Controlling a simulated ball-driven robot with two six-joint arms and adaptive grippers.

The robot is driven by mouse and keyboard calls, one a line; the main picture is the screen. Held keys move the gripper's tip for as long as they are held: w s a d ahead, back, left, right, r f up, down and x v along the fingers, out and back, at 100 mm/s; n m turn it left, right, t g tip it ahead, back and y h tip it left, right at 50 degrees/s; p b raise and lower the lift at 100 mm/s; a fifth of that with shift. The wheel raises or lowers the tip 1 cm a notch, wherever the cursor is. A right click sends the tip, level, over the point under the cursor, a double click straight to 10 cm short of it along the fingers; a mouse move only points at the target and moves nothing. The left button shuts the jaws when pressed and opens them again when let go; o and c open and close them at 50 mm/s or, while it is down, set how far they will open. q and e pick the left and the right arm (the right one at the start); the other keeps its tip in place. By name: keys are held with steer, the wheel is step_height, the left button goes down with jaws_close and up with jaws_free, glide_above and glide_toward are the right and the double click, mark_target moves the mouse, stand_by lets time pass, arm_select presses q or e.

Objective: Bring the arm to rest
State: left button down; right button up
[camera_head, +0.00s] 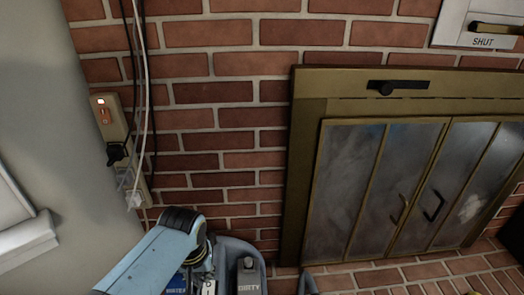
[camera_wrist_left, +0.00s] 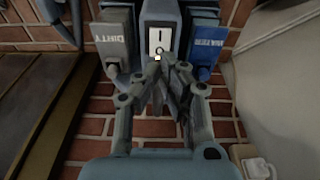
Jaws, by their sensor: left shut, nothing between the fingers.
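My left gripper (camera_wrist_left: 172,85) is shut and empty in the left wrist view. Its fingertips are just below the white rocker switch (camera_wrist_left: 158,40), marked I and O, on a grey-blue device. I cannot tell whether they touch it. My left arm (camera_head: 160,258) comes in at the bottom left of the head view, and its gripper is mostly hidden there. The device's grey DIRTY part (camera_head: 248,272) shows to the right of the arm; it also shows in the left wrist view (camera_wrist_left: 116,45). The blue WATER part (camera_wrist_left: 205,50) is on the switch's other side. My right gripper is not in view.
A brass-framed fireplace with glass doors (camera_head: 345,170) stands at the right. Above it is a lever marked SHUT (camera_head: 485,40). A wall outlet strip (camera_head: 108,118) with hanging cables is on the left of the brick wall (camera_head: 230,95).

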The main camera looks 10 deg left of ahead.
arm_select(q)
steer(key=s+a+f+m, duration=0.1)
steer(key=s+a+f, duration=0.2)
steer(key=s, duration=1)
steer(key=s+a+f+m, duration=0.1)
steer(key=s+a+f, duration=0.2)
steer(key=s+f, duration=0.7)
steer(key=s+a+f+m+g, duration=0.1)
steer(key=s+a+f, duration=0.2)
steer(key=s, duration=1.4)
steer(key=shift+s+a+f, duration=0.35)
steer(key=shift+a+f, duration=0.05)
steer(key=shift+f, duration=1.6)
